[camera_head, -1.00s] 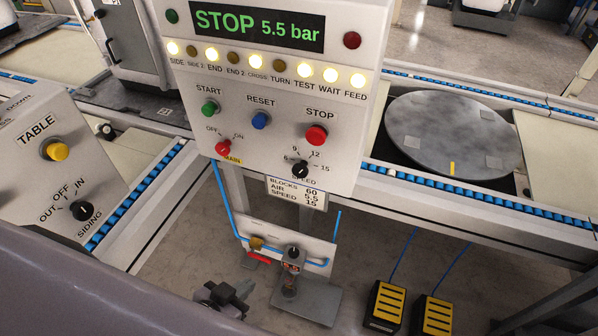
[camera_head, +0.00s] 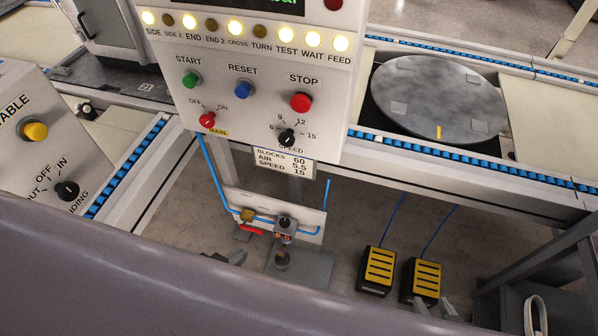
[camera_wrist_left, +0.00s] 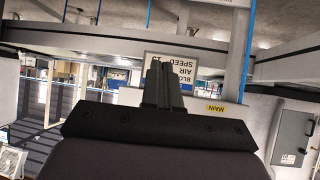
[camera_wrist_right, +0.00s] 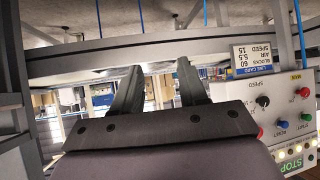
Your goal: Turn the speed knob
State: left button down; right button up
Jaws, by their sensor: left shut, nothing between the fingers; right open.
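The black speed knob (camera_head: 287,138) is on the lower right of the white sloping panel (camera_head: 238,135), below the red STOP button. Marks 6, 9, 12 and 15 surround it; I cannot tell its setting. It also shows in the right wrist view (camera_wrist_right: 262,101). My left gripper (camera_head: 238,258) is below the panel, partly hidden by my grey body; its fingers are together and empty in the left wrist view (camera_wrist_left: 164,85). My right gripper (camera_head: 433,306) is low at the right, away from the knob. Its fingers are apart and empty in the right wrist view (camera_wrist_right: 155,88).
A card (camera_head: 284,163) under the panel reads blocks 60, air 5.5, speed 15. START (camera_head: 190,81), RESET (camera_head: 242,91), STOP (camera_head: 301,102) and the red main switch (camera_head: 207,120) are near the knob. Another panel (camera_head: 45,160) stands left. Yellow pedals (camera_head: 379,268) are on the floor.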

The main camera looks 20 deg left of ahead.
pick_arm(q)
jog(key=c, duration=1.6)
grip_release()
jog(key=o, duration=0.5)
jog(key=shift+w+b, duration=0.25)
jog(key=shift+b, duration=0.05)
jog(key=o, duration=0.4)
jog(key=shift+t, duration=0.7)
jog(key=w+b, duration=0.2)
jog(key=w, duration=0.1)
jog(key=w+b, duration=0.1)
jog(key=shift+w+d+r, duration=0.2)
jog(key=shift+w+r, duration=0.05)
jog(key=shift+r, duration=0.05)
jog(key=t+h+b, duration=0.1)
jog(key=t+b, duration=0.5)
jog(key=b, duration=0.4)
send_near(285, 141)
jog(key=w, duration=0.2)
jog(key=shift+w+d, duration=0.25)
jog(key=shift+w, duration=0.8)
jog(key=shift+w+d, duration=0.25)
jog(key=shift+w, duration=0.8)
jog(key=shift+w+d, duration=0.2)
jog(key=shift+w, duration=0.85)
jog(key=c, duration=1)
